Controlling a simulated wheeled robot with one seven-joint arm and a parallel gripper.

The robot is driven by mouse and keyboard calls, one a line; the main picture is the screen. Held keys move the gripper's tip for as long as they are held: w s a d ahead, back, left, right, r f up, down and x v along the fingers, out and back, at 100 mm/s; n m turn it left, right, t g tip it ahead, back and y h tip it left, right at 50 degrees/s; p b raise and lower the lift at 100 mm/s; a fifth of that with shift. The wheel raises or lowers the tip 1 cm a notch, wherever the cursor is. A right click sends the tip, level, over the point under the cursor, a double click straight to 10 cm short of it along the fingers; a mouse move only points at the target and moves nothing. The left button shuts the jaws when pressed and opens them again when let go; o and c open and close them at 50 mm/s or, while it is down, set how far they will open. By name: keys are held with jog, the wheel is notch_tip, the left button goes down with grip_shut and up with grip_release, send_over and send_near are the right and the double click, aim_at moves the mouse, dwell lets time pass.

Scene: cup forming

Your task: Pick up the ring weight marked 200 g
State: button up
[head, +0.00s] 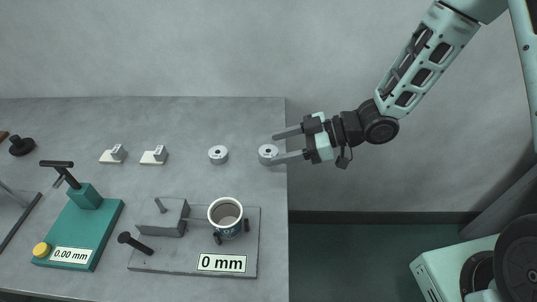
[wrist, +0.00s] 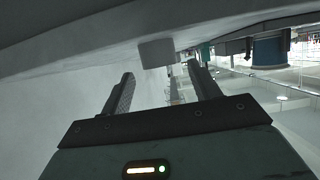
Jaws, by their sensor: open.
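Two small grey ring weights, each with a dark centre hole, stand on the table. One (head: 218,154) is farther left, and the other (head: 268,153) is near the table's right edge. Their markings are too small to read, so I cannot tell which is 200 g. My gripper (head: 274,145) is open and empty, reaching in from the right. Its lower finger appears beside or over the right-hand weight; contact cannot be told. In the wrist view a grey block-like shape, probably that weight (wrist: 158,52), shows beyond and between the open fingers (wrist: 160,72).
Two small white pieces (head: 113,154) (head: 154,156) sit farther left. A cup (head: 225,217) stands on a grey fixture plate (head: 190,264) labelled 0 mm. A green device (head: 84,230) reads 0.00 mm. The table (head: 200,115) is clear behind the weights and ends just right of them.

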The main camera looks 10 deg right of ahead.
aim_at(265, 153)
jog(key=x, duration=0.4)
jog(key=shift+f, duration=0.25)
jog(key=c, duration=1.2)
